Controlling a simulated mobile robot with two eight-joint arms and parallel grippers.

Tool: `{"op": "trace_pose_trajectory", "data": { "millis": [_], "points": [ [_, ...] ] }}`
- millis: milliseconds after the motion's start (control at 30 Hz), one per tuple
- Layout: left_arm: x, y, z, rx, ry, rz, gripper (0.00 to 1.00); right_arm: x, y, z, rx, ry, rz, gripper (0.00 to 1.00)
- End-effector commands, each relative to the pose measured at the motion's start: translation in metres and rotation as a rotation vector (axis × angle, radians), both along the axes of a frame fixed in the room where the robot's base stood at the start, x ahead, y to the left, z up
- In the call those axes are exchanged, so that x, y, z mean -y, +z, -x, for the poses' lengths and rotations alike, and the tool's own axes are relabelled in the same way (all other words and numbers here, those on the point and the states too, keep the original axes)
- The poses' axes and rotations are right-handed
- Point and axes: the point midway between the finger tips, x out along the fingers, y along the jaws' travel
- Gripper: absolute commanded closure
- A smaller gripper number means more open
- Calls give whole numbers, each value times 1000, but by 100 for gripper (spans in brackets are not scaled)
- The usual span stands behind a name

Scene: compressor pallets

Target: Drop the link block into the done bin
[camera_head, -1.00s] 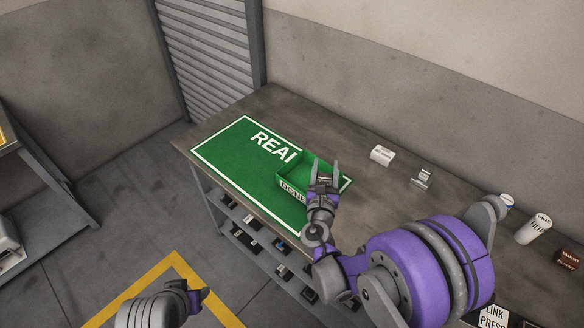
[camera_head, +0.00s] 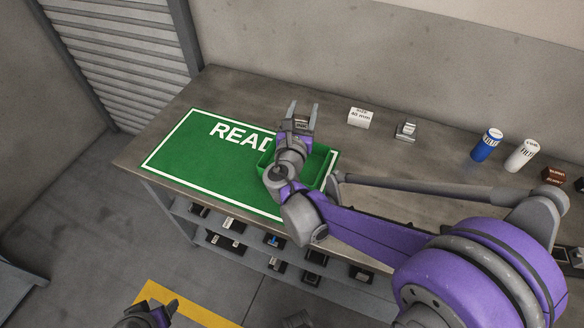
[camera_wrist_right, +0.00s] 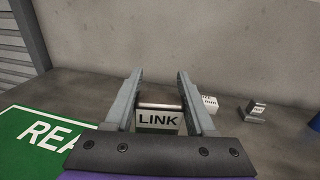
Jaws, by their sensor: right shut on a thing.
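My right gripper (camera_head: 302,110) has its two fingers on either side of the link block (camera_wrist_right: 160,118), a light block with a dark-lettered LINK label in the right wrist view. It is shut on the block. In the head view the block is hard to make out among the gripper parts. The green done bin (camera_head: 322,165) stands on the bench at the right end of the green mat. My right wrist and forearm cover much of it, and the fingertips appear beyond its far side. My left gripper (camera_head: 152,314) is at the bottom edge, away from the bench, partly cut off.
The green READY-type mat (camera_head: 190,160) covers the left of the bench. A white box (camera_head: 360,117), a small grey metal part (camera_head: 405,131), a blue can (camera_head: 487,145) and a white can (camera_head: 521,155) stand along the back. A wall rises behind.

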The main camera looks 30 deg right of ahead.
Motion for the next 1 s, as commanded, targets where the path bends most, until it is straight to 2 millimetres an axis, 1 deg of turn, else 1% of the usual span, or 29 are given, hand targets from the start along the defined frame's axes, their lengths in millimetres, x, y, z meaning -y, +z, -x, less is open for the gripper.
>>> {"op": "trace_pose_trajectory", "data": {
  "millis": [167,533,667,900,933,1000],
  "points": [
    [0,-10,1,-3,0,0,34,1,-10,1,-1,-4,1,100],
    [0,-45,3,-14,0,0,34,1,-52,0,-1,-3,1,100],
    [0,-50,3,-16,0,0,34,1,-58,0,0,-3,1,100],
    [0,-48,3,-15,0,0,34,1,-57,0,1,-2,1,100],
    [0,-48,3,-15,0,0,34,1,-57,0,1,-2,1,40],
    [0,-48,3,-15,0,0,34,1,-57,0,1,-2,1,27]
  ]
}}
